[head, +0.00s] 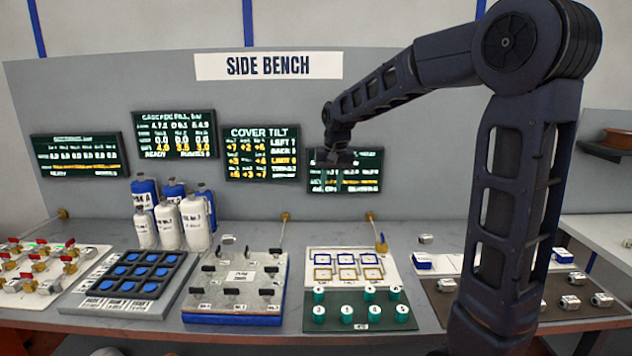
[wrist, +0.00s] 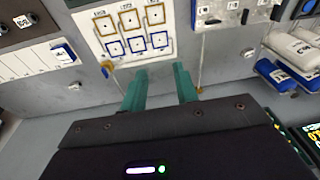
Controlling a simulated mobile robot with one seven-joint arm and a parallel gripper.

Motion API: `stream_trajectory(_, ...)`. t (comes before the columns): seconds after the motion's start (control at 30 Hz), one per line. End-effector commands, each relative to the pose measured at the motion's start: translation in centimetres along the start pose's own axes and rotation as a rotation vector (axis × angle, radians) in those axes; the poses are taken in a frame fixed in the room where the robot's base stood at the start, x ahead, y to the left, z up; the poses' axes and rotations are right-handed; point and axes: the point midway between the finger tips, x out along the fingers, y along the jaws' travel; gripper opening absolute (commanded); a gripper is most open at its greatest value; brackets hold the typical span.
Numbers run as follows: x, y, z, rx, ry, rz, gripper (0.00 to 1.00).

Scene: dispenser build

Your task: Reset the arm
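My arm rises at the right of the head view and reaches left over the side bench (head: 240,238). My gripper (head: 338,158) hangs in front of the rightmost screen, high above the bench. In the wrist view my gripper (wrist: 158,82) shows two green fingers standing apart with nothing between them. Beyond the fingertips lies the white board with blue and yellow squares (wrist: 127,58). The gripper touches nothing that I can see.
The bench holds a black tray with blue pads (head: 130,275), a plate with black levers (head: 238,283), green pegs (head: 346,312) and valves with red handles (head: 40,265). White and blue bottles (head: 168,226) stand at the back. Screens (head: 262,153) line the back panel.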

Motion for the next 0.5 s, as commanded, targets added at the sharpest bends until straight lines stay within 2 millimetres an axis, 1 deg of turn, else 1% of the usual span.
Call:
stream_trajectory(0.03, -0.9, 1.6, 0.9, 0.008, 0.014, -0.002, 0.3)
stream_trajectory(0.2, -3.1, 6.1, 4.2, 0.015, 0.052, -0.001, 0.3)
stream_trajectory(0.37, -4.5, 9.9, 7.7, 0.022, 0.087, 0.005, 0.3)
stream_trajectory(0.5, -5.3, 12.8, 10.9, 0.027, 0.118, 0.013, 0.3)
